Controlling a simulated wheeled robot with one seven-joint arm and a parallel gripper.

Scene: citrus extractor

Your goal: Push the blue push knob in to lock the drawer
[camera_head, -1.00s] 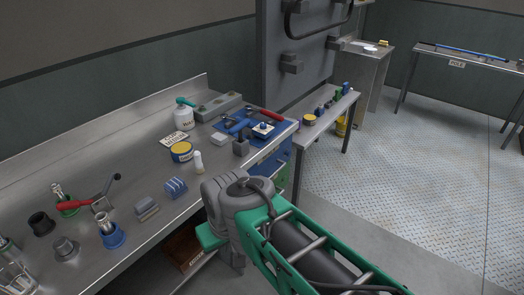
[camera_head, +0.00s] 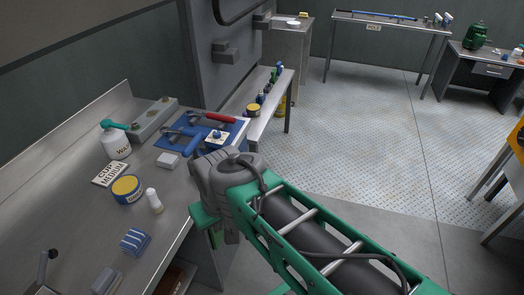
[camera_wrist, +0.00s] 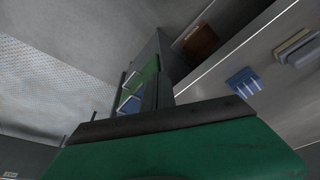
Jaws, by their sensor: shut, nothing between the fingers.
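A blue knob (camera_head: 217,134) stands on a pale square plate on a blue mat, at the far right end of the steel workbench; I cannot tell whether it is the push knob. In the wrist view, a green drawer front (camera_wrist: 148,72) and a blue drawer front (camera_wrist: 131,103) show under the bench end, with pale handles. No push knob can be made out on them. My gripper (camera_wrist: 178,122) shows as a dark edge on a green body across the bottom of the wrist view. It is shut and empty, below and apart from the drawer fronts in that picture.
The workbench (camera_head: 75,215) holds a white bottle (camera_head: 116,143), a yellow tin (camera_head: 127,189), a blue striped block (camera_head: 136,242) and a red-handled tool (camera_head: 219,117). A lower side table (camera_head: 272,100) stands beyond. The floor (camera_head: 350,130) to the right is open.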

